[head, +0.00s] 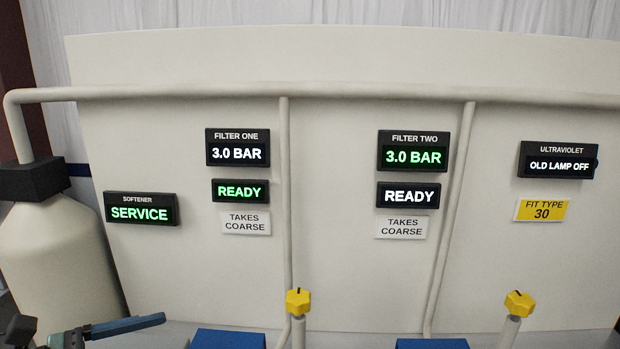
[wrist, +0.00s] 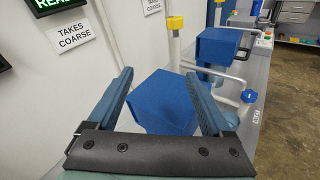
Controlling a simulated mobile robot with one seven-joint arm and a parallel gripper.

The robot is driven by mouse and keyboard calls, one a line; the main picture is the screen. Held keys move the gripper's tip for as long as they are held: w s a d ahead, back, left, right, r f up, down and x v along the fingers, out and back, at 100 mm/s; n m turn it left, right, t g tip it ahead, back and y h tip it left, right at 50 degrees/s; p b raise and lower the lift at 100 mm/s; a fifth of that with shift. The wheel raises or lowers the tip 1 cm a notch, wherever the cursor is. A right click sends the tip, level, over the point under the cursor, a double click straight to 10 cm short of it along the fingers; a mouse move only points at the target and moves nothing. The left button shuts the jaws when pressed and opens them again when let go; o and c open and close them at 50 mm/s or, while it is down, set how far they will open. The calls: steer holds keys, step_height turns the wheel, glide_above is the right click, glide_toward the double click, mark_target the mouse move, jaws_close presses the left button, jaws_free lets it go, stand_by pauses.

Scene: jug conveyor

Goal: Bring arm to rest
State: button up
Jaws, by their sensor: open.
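My gripper (wrist: 158,98) is open in the wrist view, its two blue fingers spread apart with nothing between them. Beyond and below the fingers stands a blue box-shaped housing (wrist: 165,103), and I cannot tell the exact gap to it. In the head view part of my gripper (head: 105,329) shows at the lower left corner, in front of the white panel.
The panel (head: 340,280) carries lit displays: softener SERVICE (head: 141,209), both filters 3.0 BAR and READY, ultraviolet OLD LAMP OFF (head: 558,160). Yellow valve knobs (head: 298,301) (head: 519,303) stand on pipes. A second blue housing (wrist: 216,47) stands farther along. Floor (wrist: 285,110) at right is clear.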

steer(key=w+d+y, duration=0.1)
steer(key=w+d+m+y, duration=0.1)
steer(key=w, duration=0.1)
steer(key=w+d+m, duration=0.1)
steer(key=w, duration=0.1)
steer(key=shift+d+y, duration=0.35)
steer(key=shift+y, duration=0.05)
steer(key=w+d+r+m+t+y, duration=0.35)
steer(key=d+r+m, duration=0.2)
steer(key=r, duration=0.35)
steer(key=w+d+r+m+t+y, duration=0.2)
steer(key=d+r+m+t+y, duration=0.25)
steer(key=r+m, duration=0.35)
steer(key=s+d+r+m+t+y, duration=0.1)
steer(key=s+d+r+m+t, duration=0.2)
steer(key=s+r, duration=0.7)
steer(key=s+d+r+m+t+y, duration=0.1)
steer(key=s+d+r+m+t, duration=0.3)
steer(key=s+r, duration=0.6)
steer(key=d+r+t, duration=0.1)
steer(key=d+t, duration=0.1)
steer(key=d, duration=0.1)
steer(key=shift+s+r+t, duration=0.2)
steer(key=shift+s+t, duration=0.1)
steer(key=shift+s, duration=0.05)
